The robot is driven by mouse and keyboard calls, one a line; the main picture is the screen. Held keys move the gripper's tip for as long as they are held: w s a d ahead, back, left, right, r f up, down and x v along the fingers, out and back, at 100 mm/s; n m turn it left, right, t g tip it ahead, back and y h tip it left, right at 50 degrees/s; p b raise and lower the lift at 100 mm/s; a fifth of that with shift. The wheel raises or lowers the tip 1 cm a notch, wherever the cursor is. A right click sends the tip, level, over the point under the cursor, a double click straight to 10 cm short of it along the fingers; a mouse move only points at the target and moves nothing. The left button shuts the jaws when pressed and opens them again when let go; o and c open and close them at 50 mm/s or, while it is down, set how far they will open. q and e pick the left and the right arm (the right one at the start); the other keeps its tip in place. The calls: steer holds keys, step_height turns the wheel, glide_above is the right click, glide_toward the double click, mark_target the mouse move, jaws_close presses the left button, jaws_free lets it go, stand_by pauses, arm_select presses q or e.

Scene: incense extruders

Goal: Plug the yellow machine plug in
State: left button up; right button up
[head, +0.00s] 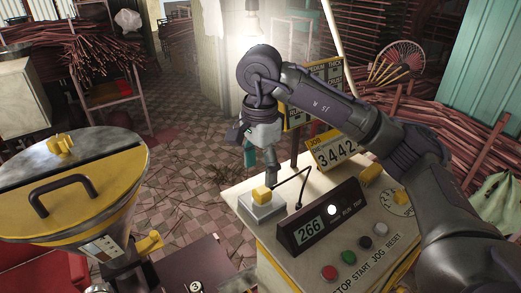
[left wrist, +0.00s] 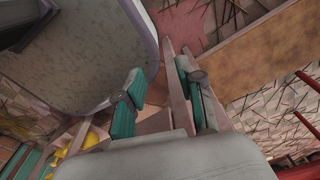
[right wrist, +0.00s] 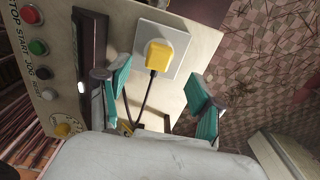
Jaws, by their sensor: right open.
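The yellow plug (head: 261,193) sits on a white socket plate (head: 250,212) on top of the pale control box. In the right wrist view the plug (right wrist: 158,54) lies against the plate (right wrist: 172,34), its black cord running toward me. I cannot tell how deep its pins are. My right gripper (head: 262,163) is above the plug, fingers pointing down. In the right wrist view it (right wrist: 158,82) is open and empty, with the plug showing beyond the gap between the teal fingertips. My left gripper (left wrist: 160,80) is open and empty, and is out of the head view.
A black display (head: 318,229) reading 266 stands right of the plug, with several buttons (head: 348,256) in front. A yellow hopper (head: 85,190) with a black handle stands at left. Red stick bundles line the back.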

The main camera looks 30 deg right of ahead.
steer(key=shift+r, duration=2.65)
steer(key=shift+f, duration=0.1)
